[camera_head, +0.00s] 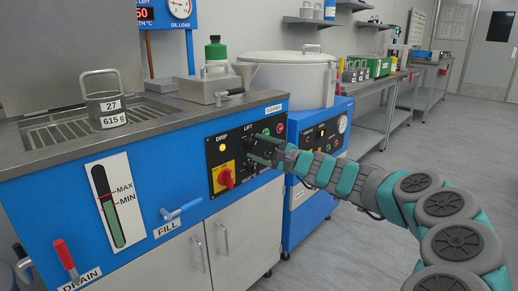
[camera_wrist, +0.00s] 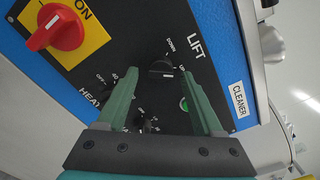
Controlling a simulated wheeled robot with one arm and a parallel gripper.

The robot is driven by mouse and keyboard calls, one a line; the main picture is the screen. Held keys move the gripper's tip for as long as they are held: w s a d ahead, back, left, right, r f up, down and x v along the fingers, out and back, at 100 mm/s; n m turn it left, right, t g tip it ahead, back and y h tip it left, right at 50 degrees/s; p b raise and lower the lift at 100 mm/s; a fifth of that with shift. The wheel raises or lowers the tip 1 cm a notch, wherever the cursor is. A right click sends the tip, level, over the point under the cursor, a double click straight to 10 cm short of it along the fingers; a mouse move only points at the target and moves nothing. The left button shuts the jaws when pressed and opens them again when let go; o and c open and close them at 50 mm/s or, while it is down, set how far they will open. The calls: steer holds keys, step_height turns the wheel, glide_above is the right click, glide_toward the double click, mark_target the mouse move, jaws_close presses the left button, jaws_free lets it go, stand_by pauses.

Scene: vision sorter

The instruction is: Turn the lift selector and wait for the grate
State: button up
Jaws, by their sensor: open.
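The lift selector (camera_wrist: 161,69) is a black knob on the black control panel, under the label LIFT, with DOWN and UP marked around it. My gripper (camera_wrist: 160,76) is open, with its green fingers on either side of the selector in the wrist view. I cannot tell whether they touch it. In the head view my gripper (camera_head: 263,150) is in front of the panel and hides the selector. The slatted grate (camera_head: 50,134) is at the left of the steel worktop. A grey handled weight (camera_head: 106,108) marked 27 and 615 g stands on it.
A red rotary switch (camera_wrist: 54,27) on a yellow plate is left of the selector. A heater knob (camera_wrist: 146,124) lies below, between the fingers. A green button (camera_wrist: 184,104) is close to the right finger.

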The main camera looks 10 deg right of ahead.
steer(key=v, duration=0.7)
steer(key=shift+s+d+b, duration=0.25)
steer(key=shift+s+b, duration=0.05)
steer(key=shift+b, duration=0.05)
steer(key=s+a+r+n+g+y, duration=0.25)
steer(key=s+a+n+g, duration=0.4)
steer(key=a, duration=0.65)
steer(key=s+a+f+n+g+h, duration=0.1)
steer(key=s+a+f+n+g, duration=0.2)
steer(key=s, duration=0.5)
steer(key=s+a+f+n+g+h, duration=0.1)
steer(key=s+a+f+n, duration=0.25)
steer(key=s+a, duration=0.35)
steer(key=s+d+f+n+g+h, duration=0.25)
steer(key=s+f, duration=0.25)
steer(key=s, duration=0.5)
steer(key=s+d+f+n+g+h, duration=0.1)
steer(key=s+d+f+h, duration=0.3)
steer(key=s+d, duration=0.3)
steer(key=s+d+f+n+g+h, duration=0.1)
steer(key=s+d+f+h, duration=0.3)
steer(key=s+d, duration=0.4)
steer(key=shift+s+d+f+g+h, duration=0.2)
steer(key=shift+s+f+g+h, duration=0.1)
steer(key=shift+s+f+g, duration=0.5)
